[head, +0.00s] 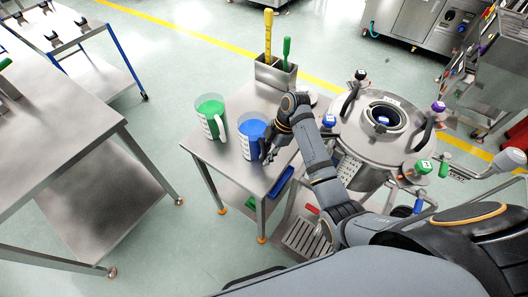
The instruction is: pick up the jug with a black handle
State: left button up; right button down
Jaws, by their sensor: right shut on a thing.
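A clear jug with blue contents (250,140) stands upright on the steel table, near its front right edge. A dark part, apparently its black handle, shows at its right side, partly hidden by my gripper. My right gripper (268,152) reaches in from the right and is shut on the blue jug at the handle side. The exact finger contact is too small to see. A second jug with green contents (210,112) and a light handle stands to its left, farther back. My left gripper is not in view.
A steel holder (275,76) with a yellow and a green tool stands at the table's back right. A round steel vessel (355,140) with colored knobs is right of the table, close to my right arm. The table's left back surface is clear.

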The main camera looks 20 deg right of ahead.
jog(key=w+d+r+b, duration=0.2)
jog(key=w+d+r, duration=0.3)
jog(key=w+r, duration=0.8)
jog(key=shift+w+d+f, duration=0.1)
jog(key=shift+w, duration=0.05)
dwell(0.4)
